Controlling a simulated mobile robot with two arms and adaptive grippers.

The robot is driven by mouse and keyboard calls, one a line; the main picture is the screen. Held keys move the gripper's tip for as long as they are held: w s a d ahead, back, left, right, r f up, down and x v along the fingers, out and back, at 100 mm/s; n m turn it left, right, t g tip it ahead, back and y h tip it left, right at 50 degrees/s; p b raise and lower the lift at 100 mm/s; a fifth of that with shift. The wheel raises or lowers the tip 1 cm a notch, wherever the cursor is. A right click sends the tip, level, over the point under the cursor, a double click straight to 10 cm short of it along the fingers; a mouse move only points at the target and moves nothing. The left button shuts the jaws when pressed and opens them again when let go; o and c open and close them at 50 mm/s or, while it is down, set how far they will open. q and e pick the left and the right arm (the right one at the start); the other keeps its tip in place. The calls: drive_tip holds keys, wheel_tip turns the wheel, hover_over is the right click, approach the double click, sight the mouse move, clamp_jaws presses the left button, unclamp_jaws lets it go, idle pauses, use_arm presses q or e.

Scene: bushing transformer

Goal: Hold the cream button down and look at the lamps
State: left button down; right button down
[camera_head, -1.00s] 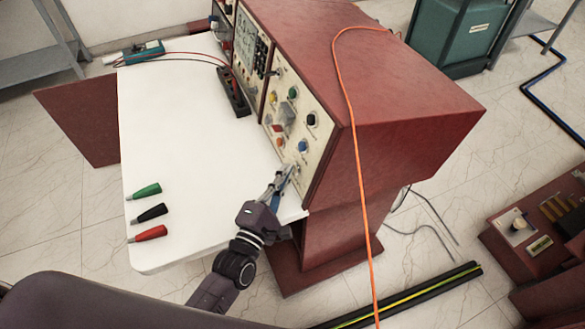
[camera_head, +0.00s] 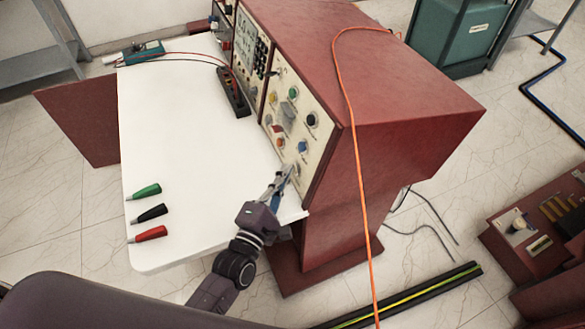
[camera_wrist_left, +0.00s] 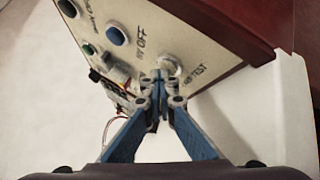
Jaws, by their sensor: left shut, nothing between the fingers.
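The cream button (camera_wrist_left: 168,66) sits at the lower corner of the cream panel (camera_wrist_left: 180,35), beside a label that reads TEST. My left gripper (camera_wrist_left: 160,82) is shut and empty, with its blue fingers' tips at the button's near edge. I cannot tell whether they touch it or whether it is pressed in. In the head view, the left gripper (camera_head: 287,174) reaches the panel's lower right corner and partly hides the button. Above are round yellow (camera_head: 273,97), green (camera_head: 293,93), orange (camera_head: 281,143), blue (camera_head: 302,146) and black (camera_head: 312,119) fittings; none is clearly lit.
The panel belongs to a red cabinet (camera_head: 400,110) with an orange cable (camera_head: 355,130) over it. The white tabletop (camera_head: 180,130) in front is mostly clear. Green (camera_head: 145,190), black (camera_head: 152,213) and red (camera_head: 148,234) plugs lie at its left edge.

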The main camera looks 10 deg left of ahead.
use_arm(q)
drive_tip(key=shift+s+a+r+p, duration=0.2)
drive_tip(key=shift+s+a+p, duration=0.1)
drive_tip(key=shift+s+a, duration=0.3)
drive_tip(key=shift+w, duration=0.1)
drive_tip(key=shift+s+a+r+p, duration=0.2)
drive_tip(key=shift+s+a+p, duration=0.1)
drive_tip(key=shift+a, duration=0.25)
drive_tip(key=shift+s+a+r+p, duration=0.2)
drive_tip(key=shift+s+a+p, duration=0.1)
drive_tip(key=shift+s+a, duration=0.4)
drive_tip(key=shift+s+a+r+p, duration=0.25)
drive_tip(key=shift+s+a, duration=0.1)
drive_tip(key=shift+a, duration=0.5)
drive_tip(key=shift+f, duration=0.1)
